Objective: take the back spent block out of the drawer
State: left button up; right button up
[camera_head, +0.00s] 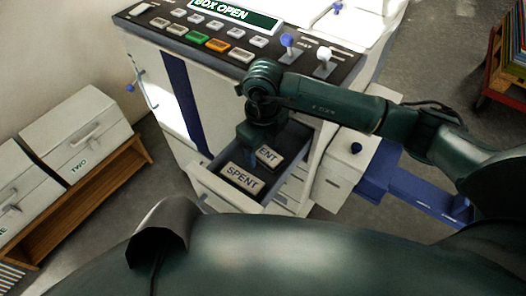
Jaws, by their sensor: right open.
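The drawer (222,196) is pulled out from the front of a white machine. Two blocks with pale labels lie in it. The front block (242,180) reads "SPENT". The back spent block (269,155) shows only "ENT"; its left part is hidden behind my right gripper. My right gripper (253,158) points down into the drawer from above, at the left end of the back block. It is open, and its fingers are dark and hard to make out. I cannot tell whether they touch the block. My left gripper is not in view.
The machine's control panel (190,37) has several coloured buttons, levers and a "BOX OPEN" sign (232,15) above the drawer. White boxes (80,131) stand on a wooden shelf at the left. A blue-topped unit (420,190) stands at the right of the drawer.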

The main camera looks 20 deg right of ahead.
jog(key=shift+c, duration=0.3)
jog(key=c, duration=1)
